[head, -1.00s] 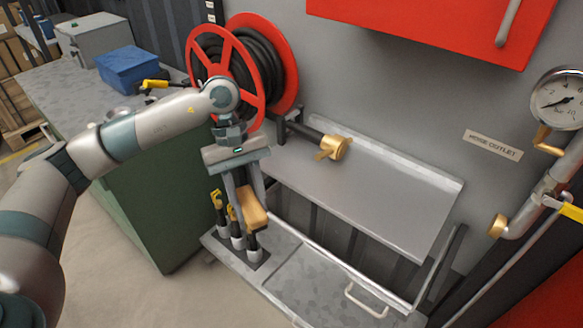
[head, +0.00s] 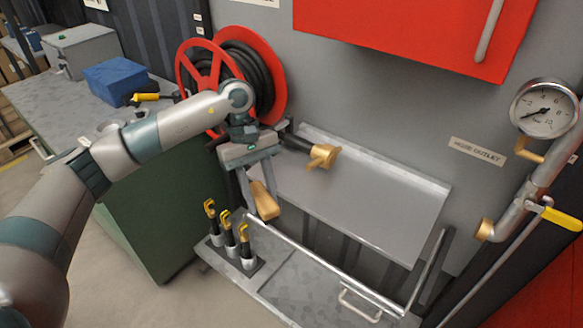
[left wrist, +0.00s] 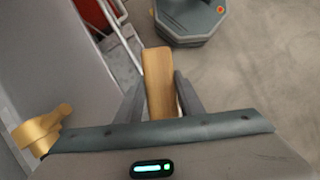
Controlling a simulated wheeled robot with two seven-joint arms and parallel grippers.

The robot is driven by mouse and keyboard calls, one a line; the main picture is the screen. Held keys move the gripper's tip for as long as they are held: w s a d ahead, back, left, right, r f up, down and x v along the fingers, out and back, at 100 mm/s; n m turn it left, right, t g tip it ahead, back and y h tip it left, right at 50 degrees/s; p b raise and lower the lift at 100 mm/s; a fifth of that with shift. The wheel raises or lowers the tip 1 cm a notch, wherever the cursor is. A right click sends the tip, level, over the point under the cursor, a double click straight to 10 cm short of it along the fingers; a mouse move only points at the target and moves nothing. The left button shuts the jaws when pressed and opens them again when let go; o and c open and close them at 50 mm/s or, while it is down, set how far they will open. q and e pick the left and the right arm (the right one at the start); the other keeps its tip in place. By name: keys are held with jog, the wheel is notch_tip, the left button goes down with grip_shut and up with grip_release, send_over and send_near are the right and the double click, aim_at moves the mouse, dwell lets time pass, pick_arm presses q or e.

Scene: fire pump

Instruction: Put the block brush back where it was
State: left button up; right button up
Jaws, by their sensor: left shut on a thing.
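The block brush (head: 266,203) is a tan wooden block. My left gripper (head: 260,207) points down and is shut on it, holding it in the air in front of the grey metal shelf (head: 375,198). In the left wrist view the block brush (left wrist: 159,78) sits between the two grey fingers; its bristles cannot be made out. The gripper is to the right of and above the yellow-tipped tools. My right gripper is not in view.
Several yellow-tipped tools (head: 228,232) stand in holders at the left end of the lower metal tray (head: 310,285). A brass nozzle (head: 322,157) sticks out over the shelf beside the red hose reel (head: 200,75). The shelf is otherwise bare. A green cabinet (head: 155,220) stands left.

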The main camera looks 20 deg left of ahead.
pick_arm(q)
jog(key=w, duration=0.2)
jog(key=w+d+p, duration=0.1)
jog(key=w, duration=0.1)
jog(key=w+d+p, duration=0.1)
jog(key=w, duration=0.1)
jog(key=shift+w+d+r, duration=0.1)
jog(key=shift+w+d, duration=0.15)
jog(key=shift+w, duration=0.5)
jog(key=shift+w+d+p, duration=0.15)
jog(key=shift+w+p, duration=0.05)
jog(key=shift+p, duration=0.1)
jog(key=w, duration=0.1)
jog(key=w+d+p, duration=0.1)
jog(key=w, duration=0.1)
jog(key=shift+w+d+p, duration=0.1)
jog(key=shift+p, duration=0.2)
jog(key=shift+f+p, duration=0.35)
jog(key=shift+p, duration=0.1)
jog(key=shift+f, duration=0.1)
